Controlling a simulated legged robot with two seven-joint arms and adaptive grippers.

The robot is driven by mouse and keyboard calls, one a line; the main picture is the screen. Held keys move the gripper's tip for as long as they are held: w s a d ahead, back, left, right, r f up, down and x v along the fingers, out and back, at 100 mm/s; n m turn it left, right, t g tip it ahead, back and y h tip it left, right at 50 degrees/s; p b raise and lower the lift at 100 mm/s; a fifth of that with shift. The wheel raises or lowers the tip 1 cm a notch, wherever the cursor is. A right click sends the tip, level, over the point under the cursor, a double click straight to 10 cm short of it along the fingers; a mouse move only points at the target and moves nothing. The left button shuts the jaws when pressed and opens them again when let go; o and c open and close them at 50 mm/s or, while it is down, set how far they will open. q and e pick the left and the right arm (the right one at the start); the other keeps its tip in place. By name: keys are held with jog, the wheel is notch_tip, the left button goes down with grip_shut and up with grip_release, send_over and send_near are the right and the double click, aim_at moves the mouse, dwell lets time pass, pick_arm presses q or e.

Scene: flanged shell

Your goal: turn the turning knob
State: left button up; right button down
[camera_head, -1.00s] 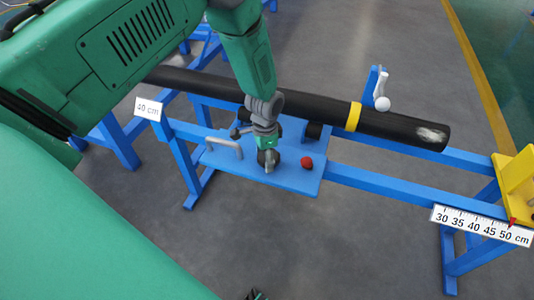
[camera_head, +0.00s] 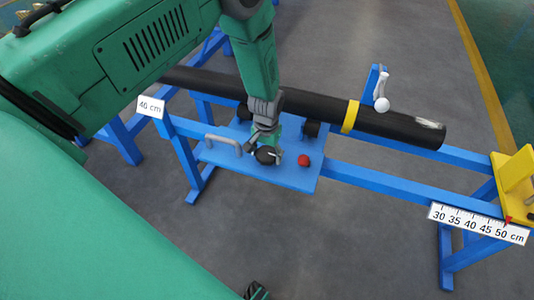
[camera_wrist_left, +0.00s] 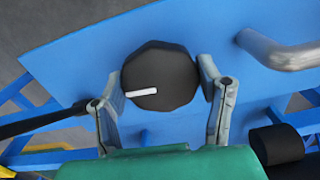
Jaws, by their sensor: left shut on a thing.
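The turning knob (camera_head: 266,156) is a dark, round, many-sided cap on the blue panel (camera_head: 300,180). In the left wrist view the knob (camera_wrist_left: 172,68) has a white mark line running from near its middle to its left edge. My left gripper (camera_head: 268,150) is at the knob. In the left wrist view my left gripper (camera_wrist_left: 160,88) has one finger on each side of the knob and is shut on it. My right gripper is not in view.
A red ball-shaped knob (camera_head: 304,160) is just right of the knob. A grey handle (camera_head: 224,142) is to its left. A black pipe (camera_head: 395,126) with a yellow band lies behind the panel. A white lever (camera_head: 381,95) stands behind the pipe. A scale sign (camera_head: 478,224) is at the right.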

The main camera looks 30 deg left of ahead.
aim_at(267, 152)
pick_arm(q)
jog(key=shift+w+a+r+n, duration=0.15)
jog(key=shift+w+r+n, duration=0.1)
jog(key=shift+w+n, duration=0.2)
jog(key=o, duration=1.2)
jog(key=shift+c, duration=0.2)
jog(key=shift+f, duration=0.15)
jog(key=shift+s, duration=0.1)
notch_tip(267, 152, up, 12)
jog(key=shift+f, duration=0.2)
jog(key=s+d+f+m, duration=0.1)
jog(key=s+f, duration=0.4)
jog(key=s, duration=0.2)
jog(key=s+f+m, duration=0.1)
jog(key=s+f, duration=0.3)
jog(key=s, duration=0.4)
jog(key=s+d+m, duration=0.1)
jog(key=s+d, duration=0.1)
jog(key=s, duration=1.3)
jog(key=shift+d+f+t, duration=0.3)
jog(key=shift+d+f, duration=0.05)
